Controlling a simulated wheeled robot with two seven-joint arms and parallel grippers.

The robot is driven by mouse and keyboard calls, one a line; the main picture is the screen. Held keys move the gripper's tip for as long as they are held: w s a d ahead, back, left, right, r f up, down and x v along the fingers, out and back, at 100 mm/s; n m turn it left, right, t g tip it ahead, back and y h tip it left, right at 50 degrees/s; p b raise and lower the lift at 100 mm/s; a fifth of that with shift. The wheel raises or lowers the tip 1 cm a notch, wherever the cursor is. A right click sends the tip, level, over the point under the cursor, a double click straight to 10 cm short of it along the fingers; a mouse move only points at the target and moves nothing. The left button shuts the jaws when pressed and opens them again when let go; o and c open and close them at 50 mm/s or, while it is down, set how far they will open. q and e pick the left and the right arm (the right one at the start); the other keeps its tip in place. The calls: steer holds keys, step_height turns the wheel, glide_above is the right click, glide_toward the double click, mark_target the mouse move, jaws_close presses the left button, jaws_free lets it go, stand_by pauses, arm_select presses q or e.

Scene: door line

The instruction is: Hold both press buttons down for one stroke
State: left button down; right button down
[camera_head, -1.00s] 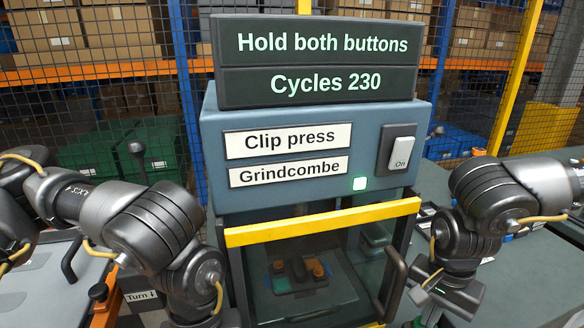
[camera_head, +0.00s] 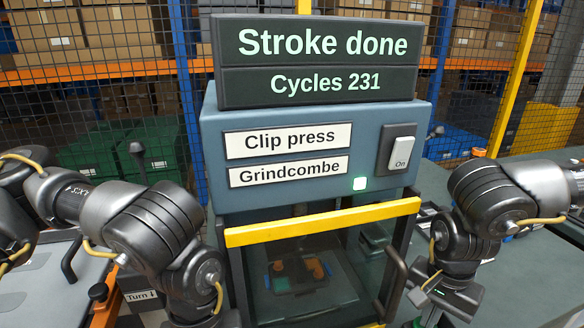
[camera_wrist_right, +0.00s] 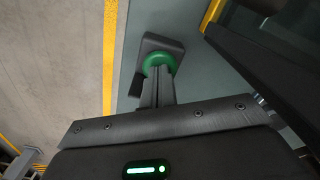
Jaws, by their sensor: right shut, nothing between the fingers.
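The clip press (camera_head: 290,107) stands in the middle of the head view. Its sign (camera_head: 318,62) reads "Stroke done" and "Cycles 231". In the right wrist view a green round press button (camera_wrist_right: 158,63) sits on a dark housing (camera_wrist_right: 172,44). My right gripper (camera_wrist_right: 157,76) is shut and empty, its fingertips at the button and seemingly touching it; how far the button is down I cannot tell. The right hand also shows in the head view (camera_head: 446,300). My left arm runs down out of the bottom edge, hiding its fingers and the other button.
A yellow bar (camera_head: 322,222) crosses the press front above a clear window with an orange and green part (camera_head: 298,270) behind it. A switch (camera_head: 402,152) reads "On" beside a lit lamp (camera_head: 360,183). Mesh fencing and shelves of boxes stand behind.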

steer(key=shift+r, duration=3.3)
